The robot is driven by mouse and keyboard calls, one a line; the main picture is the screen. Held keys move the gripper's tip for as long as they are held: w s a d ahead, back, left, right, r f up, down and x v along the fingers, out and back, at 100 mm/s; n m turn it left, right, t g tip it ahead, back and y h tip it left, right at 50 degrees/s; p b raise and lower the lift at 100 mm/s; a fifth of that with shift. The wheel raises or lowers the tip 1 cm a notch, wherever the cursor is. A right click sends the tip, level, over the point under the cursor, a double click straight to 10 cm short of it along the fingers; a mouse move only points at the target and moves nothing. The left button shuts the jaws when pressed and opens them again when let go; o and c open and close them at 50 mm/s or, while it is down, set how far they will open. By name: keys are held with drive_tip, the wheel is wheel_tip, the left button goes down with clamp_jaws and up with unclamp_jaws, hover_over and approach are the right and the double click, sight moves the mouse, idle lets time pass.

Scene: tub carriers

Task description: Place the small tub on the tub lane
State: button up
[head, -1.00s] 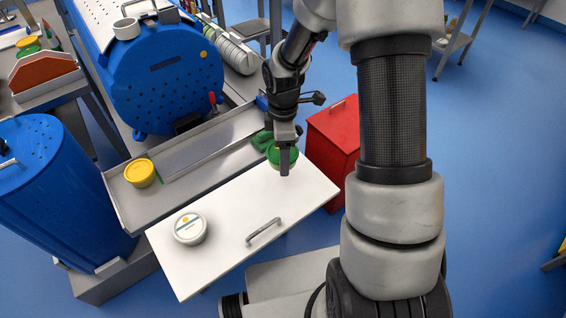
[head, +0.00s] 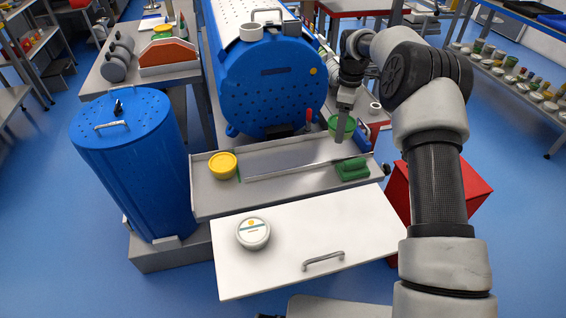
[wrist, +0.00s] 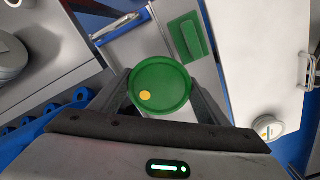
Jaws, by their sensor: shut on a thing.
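My gripper (head: 343,128) is shut on a green-lidded tub (head: 341,121), held at the far right of the grey tray. In the wrist view the green lid (wrist: 160,85) with its yellow dot sits between the two fingers. A yellow-lidded tub (head: 223,165) stands at the left of the grey tray (head: 214,199). A white-lidded tub (head: 253,233) stands on the white panel (head: 340,225), and also shows in the wrist view (wrist: 268,127). I cannot tell for sure which surface is the tub lane.
A green pad (head: 352,169) lies at the tray's right end, beside a long thin strip (head: 290,171). A large blue drum (head: 272,88) stands behind the tray, a blue barrel (head: 130,160) at left, a red box (head: 460,185) at right. The white panel's right part is clear.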

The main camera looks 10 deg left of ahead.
sight(336, 116)
drive_tip(key=w+a, duration=0.2)
drive_tip(key=shift+w+b, duration=0.35)
wheel_tip(336, 116, down, 10)
drive_tip(key=shift+w+r+b, duration=0.1)
drive_tip(key=shift+r+b, duration=0.05)
drive_tip(key=shift+b, duration=0.25)
drive_tip(key=shift+f, duration=0.2)
drive_tip(key=o, duration=1.2)
